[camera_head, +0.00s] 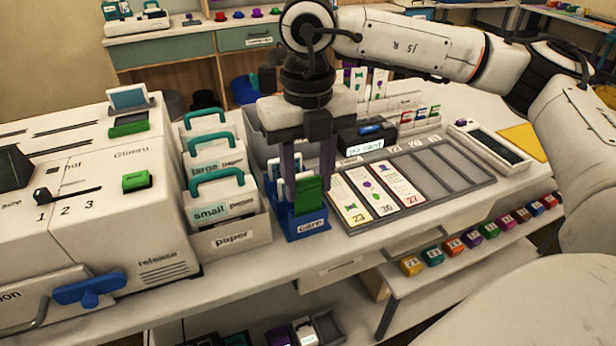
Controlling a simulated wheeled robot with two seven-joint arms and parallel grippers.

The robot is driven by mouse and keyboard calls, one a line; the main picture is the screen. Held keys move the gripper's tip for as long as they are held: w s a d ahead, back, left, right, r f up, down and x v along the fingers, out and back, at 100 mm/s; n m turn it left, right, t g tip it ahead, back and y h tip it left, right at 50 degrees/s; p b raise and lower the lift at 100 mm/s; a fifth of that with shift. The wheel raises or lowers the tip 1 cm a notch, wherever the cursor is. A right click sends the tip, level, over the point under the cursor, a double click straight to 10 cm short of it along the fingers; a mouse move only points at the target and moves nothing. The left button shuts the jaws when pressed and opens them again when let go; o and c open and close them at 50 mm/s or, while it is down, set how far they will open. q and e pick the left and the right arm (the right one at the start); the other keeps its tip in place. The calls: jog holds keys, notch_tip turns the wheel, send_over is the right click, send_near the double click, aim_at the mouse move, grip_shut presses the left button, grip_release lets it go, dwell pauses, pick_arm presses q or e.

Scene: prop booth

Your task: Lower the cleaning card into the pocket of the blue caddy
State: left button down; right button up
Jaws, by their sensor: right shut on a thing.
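The blue caddy (305,228), labelled "care", stands on the counter between the paper holder and the card tray. A green item (309,196) stands upright at its front right, and pale cards or tools stand beside it. My right gripper (308,172) points straight down over the caddy, its purplish fingers on either side of a pale card (301,176), which I take for the cleaning card. The card's lower part is hidden behind the green item and the caddy's front, so I cannot tell how deep it sits. My left gripper is out of view.
The paper holder (232,240) with teal-handled packs stands close to the caddy's left. The card tray (440,185), with several numbered cards, lies to its right. A black box labelled "no card" (366,143) stands behind. A large white machine (110,215) fills the left.

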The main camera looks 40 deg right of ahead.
jog(key=o, duration=0.8)
notch_tip(320, 180, up, 10)
jog(key=shift+r, duration=0.15)
dwell(0.9)
